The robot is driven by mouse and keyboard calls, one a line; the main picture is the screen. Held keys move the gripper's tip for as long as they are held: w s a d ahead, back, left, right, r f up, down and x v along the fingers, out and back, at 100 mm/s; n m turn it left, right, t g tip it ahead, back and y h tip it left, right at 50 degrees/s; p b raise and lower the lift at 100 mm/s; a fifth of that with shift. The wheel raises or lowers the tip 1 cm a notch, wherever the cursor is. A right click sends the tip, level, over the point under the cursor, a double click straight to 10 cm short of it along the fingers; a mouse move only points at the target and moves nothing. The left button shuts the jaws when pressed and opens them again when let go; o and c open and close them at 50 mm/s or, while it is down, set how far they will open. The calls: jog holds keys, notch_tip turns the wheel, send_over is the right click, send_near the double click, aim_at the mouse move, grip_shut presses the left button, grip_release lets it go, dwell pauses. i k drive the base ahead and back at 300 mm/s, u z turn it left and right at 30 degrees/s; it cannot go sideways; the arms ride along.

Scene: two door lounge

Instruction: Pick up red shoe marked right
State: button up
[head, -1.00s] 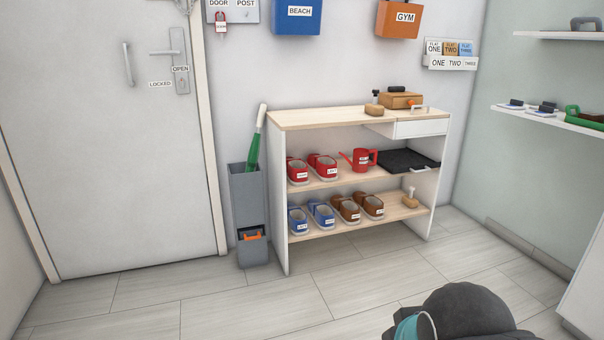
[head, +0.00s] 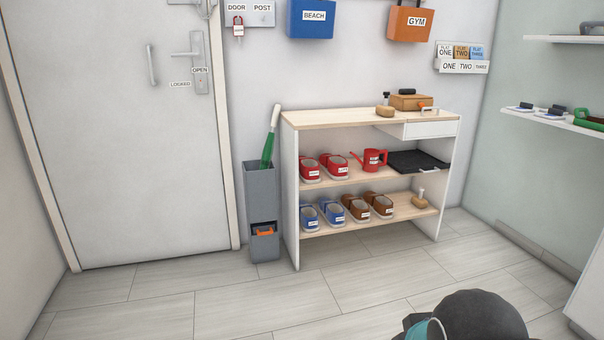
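Two red shoes with pale soles and white labels sit side by side on the middle shelf of the shoe rack (head: 365,120), at its left end. One is the left-hand red shoe (head: 309,166) in the picture, the other is the right-hand red shoe (head: 335,164). Their labels are too small to read surely, so I cannot tell which is marked right. Part of my arm shows dark at the bottom right, well apart from the rack. My gripper's fingers do not show.
Blue shoes (head: 331,212), brown shoes (head: 379,205) and a brush (head: 419,202) are below. A grey umbrella stand (head: 262,200) adjoins the rack's left side. Floor in front is clear.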

aim_at(306, 166)
jog(key=u, duration=0.75)
jog(key=i, duration=1.5)
jog(key=z, duration=1.1)
jog(key=i, duration=0.9)
jog(key=z, duration=0.8)
